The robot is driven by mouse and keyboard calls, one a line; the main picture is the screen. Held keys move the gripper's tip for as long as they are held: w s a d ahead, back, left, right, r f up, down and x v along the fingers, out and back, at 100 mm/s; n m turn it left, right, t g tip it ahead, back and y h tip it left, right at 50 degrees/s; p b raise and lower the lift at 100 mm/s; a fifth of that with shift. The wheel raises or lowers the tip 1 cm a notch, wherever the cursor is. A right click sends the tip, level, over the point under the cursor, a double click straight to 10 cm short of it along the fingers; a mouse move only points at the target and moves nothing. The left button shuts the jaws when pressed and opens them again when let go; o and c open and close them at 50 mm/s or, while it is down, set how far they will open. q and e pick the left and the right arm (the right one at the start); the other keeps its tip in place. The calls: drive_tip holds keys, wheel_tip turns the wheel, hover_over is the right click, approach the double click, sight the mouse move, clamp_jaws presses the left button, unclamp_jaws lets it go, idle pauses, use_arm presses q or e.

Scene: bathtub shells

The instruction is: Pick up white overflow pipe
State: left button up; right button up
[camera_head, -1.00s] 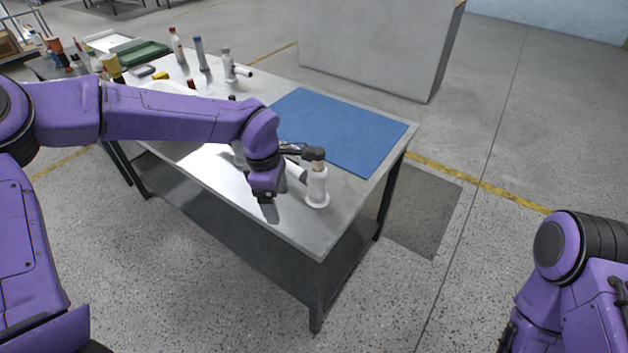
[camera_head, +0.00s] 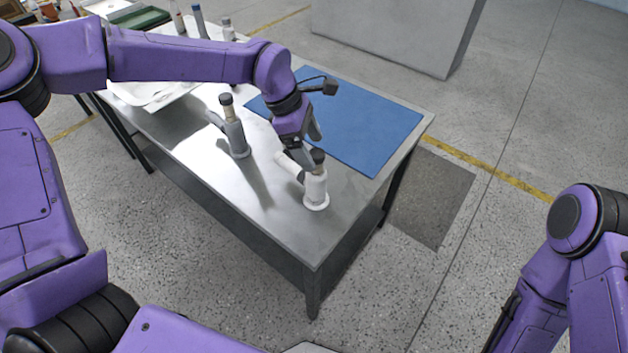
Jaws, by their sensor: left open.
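The white overflow pipe (camera_head: 316,191) stands upright on the near right part of the metal table. It has a round base flange, a side branch pointing left and a dark top. My left gripper (camera_head: 309,146) is open, just above and behind the pipe, pointing down close to its side branch and top. I cannot tell whether a finger touches it. Nothing is held. My right arm shows at the right edge, but its gripper is out of view.
A grey pipe (camera_head: 236,137) stands on the table (camera_head: 268,208) left of the white one. A blue mat (camera_head: 372,124) lies behind. A white tray (camera_head: 150,92), a green case (camera_head: 142,19) and several bottles are at the far left. The near right corner is clear.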

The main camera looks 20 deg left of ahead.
sight(319, 167)
use_arm(q)
drive_tip(key=x, duration=0.2)
drive_tip(key=p+x, duration=0.1)
drive_tip(key=x, duration=0.1)
drive_tip(key=p+x, duration=0.1)
drive_tip(key=x, duration=0.1)
drive_tip(key=shift+s+a+f, duration=0.1)
drive_tip(key=shift+a+f, duration=0.1)
drive_tip(key=shift+d+f, duration=0.15)
drive_tip(key=shift+f, duration=0.15)
drive_tip(key=shift+r, duration=0.1)
drive_tip(key=c, duration=1.6)
